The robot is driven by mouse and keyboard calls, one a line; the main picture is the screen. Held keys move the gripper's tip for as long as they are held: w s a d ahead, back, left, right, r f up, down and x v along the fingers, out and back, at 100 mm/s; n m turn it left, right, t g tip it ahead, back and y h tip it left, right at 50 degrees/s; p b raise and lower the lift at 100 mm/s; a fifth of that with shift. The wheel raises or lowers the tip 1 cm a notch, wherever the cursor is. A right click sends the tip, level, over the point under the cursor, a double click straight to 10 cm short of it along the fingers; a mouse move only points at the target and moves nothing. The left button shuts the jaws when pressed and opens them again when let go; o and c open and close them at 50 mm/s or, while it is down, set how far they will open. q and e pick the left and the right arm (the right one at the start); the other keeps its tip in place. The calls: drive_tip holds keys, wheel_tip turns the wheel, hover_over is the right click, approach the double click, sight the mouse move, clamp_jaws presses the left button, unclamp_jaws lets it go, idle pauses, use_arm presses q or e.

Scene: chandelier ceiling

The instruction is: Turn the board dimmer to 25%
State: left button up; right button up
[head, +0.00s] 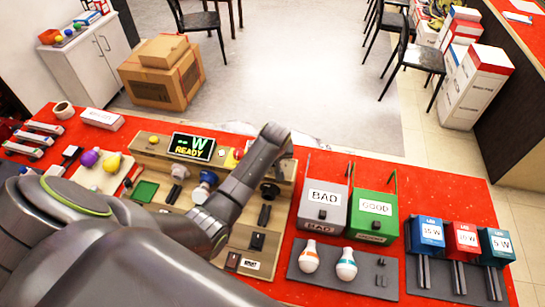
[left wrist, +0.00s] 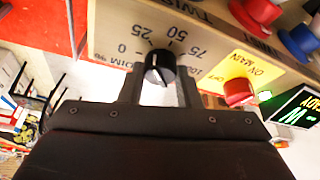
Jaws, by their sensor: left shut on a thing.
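The board dimmer is a black knob (left wrist: 160,64) on a beige panel (left wrist: 108,35), seen upside down in the left wrist view. Printed marks 0, 25, 50, 75 and a partly hidden 100 curve around it. A pale pointer line shows on the knob, but I cannot tell exactly which mark it meets. My left gripper (left wrist: 159,75) is shut on the knob, one finger on each side. In the head view my left arm's wrist (head: 272,135) reaches the board (head: 156,158) and hides the dimmer. My right gripper is not in view.
A red MAIN switch (left wrist: 238,92) on a yellow label sits beside the dimmer. The display (head: 192,147) reads "W READY". BAD (head: 322,197) and GOOD (head: 374,211) bins, two bulbs and wattage boxes (head: 428,233) stand to the right on the red table (head: 440,180).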

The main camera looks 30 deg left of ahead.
use_arm(q)
drive_tip(key=shift+w+n, duration=0.1)
drive_tip(key=shift+n, duration=0.4)
drive_tip(key=o, duration=1)
drive_tip(key=shift+r, duration=0.1)
drive_tip(key=shift+w+d+v, duration=0.1)
drive_tip(key=shift+d+v, duration=0.05)
drive_tip(key=shift+v, duration=4.2)
drive_tip(key=shift+w+d+v, duration=0.1)
drive_tip(key=shift+d+v, duration=0.05)
drive_tip(key=shift+v, duration=4.2)
